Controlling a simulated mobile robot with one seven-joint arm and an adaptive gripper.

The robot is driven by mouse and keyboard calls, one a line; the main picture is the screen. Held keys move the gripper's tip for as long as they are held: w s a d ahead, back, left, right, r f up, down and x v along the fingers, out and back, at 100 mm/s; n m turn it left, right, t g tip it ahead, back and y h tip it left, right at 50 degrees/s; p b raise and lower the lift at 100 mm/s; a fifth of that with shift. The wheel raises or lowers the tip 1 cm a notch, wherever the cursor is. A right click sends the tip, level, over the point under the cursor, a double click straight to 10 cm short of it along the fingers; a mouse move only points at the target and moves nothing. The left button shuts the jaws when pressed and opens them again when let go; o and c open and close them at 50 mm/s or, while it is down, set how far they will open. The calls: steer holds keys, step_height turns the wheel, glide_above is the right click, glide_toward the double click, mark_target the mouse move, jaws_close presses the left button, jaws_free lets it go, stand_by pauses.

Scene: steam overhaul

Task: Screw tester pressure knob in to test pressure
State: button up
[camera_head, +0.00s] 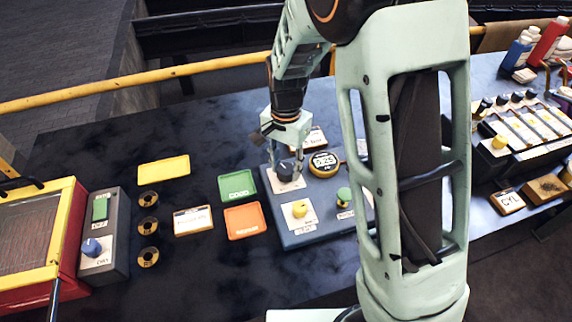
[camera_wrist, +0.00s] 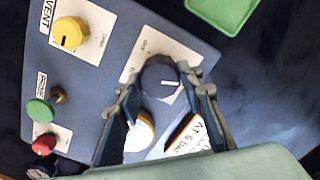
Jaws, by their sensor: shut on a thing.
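The tester is a blue-grey block (camera_head: 322,233) on the dark bench; its face also shows in the wrist view (camera_wrist: 105,85). A dark round knob (camera_wrist: 160,77) with a white pointer line sits on a white plate near its edge. My gripper (camera_wrist: 160,88) is shut on this knob, one finger on each side; in the head view my gripper (camera_head: 289,165) reaches down over it. The knob's plate label is too small to read. A round yellow-rimmed gauge (camera_head: 324,163) stands beside it, with a digital reading that looks like 3.25; my fingers partly hide it in the wrist view.
The tester also carries a yellow knob (camera_wrist: 70,33) by a VENT label, a green knob (camera_wrist: 40,110) and a red knob (camera_wrist: 44,144). Green (camera_head: 237,186) and orange (camera_head: 245,221) trays lie left of it. My arm hides the bench to its right.

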mark_target(286, 168)
steer(key=shift+m, duration=1.5)
steer(key=o, duration=1.2)
steer(key=shift+c, duration=0.2)
steer(key=shift+r, duration=0.15)
step_height(286, 168, up, 12)
